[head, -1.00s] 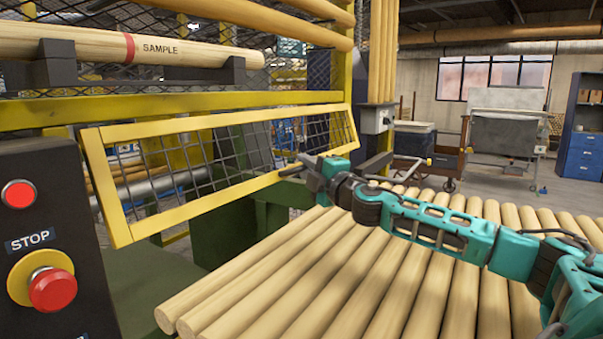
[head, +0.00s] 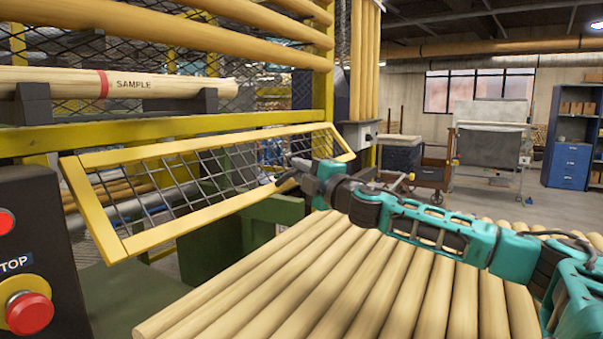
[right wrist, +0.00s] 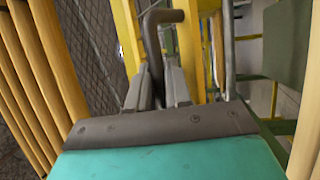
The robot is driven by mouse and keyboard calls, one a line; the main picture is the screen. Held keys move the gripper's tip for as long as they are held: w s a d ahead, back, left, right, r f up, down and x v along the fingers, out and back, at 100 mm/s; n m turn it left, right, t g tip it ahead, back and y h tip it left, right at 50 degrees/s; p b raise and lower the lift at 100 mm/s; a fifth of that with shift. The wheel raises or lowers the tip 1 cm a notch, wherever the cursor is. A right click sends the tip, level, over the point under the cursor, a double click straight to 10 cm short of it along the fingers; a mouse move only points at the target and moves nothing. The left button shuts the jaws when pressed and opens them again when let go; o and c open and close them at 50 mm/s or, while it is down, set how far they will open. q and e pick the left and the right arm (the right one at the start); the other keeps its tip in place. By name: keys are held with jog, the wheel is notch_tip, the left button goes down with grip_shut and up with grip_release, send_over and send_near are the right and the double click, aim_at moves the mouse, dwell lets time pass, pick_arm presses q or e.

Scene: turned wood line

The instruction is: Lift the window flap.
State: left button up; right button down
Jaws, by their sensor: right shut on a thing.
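The window flap (head: 205,209) is a yellow frame with dark wire mesh, in the left half of the head view. It hangs below a yellow rail and its lower edge stands tilted out towards me. My right gripper (head: 291,173) is at the right part of the flap's lower edge, shut on a dark handle. In the right wrist view the handle (right wrist: 152,42) is a bent dark rod, and its lower part is between the fingers (right wrist: 159,92). The grip itself is partly hidden by the fingers. My left gripper is not in view.
Pale turned poles (head: 330,290) lie side by side below my right arm. A dark control box (head: 45,230) with a red stop button (head: 29,313) stands at the left. A sample pole (head: 190,86) rests on black holders above the flap. A cart (head: 425,175) stands behind.

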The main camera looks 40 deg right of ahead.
jog(key=shift+d+r, duration=0.1)
jog(key=shift+r, duration=0.4)
jog(key=c, duration=1.1)
grip_release()
jog(key=shift+f, duration=0.2)
jog(key=shift+f, duration=0.2)
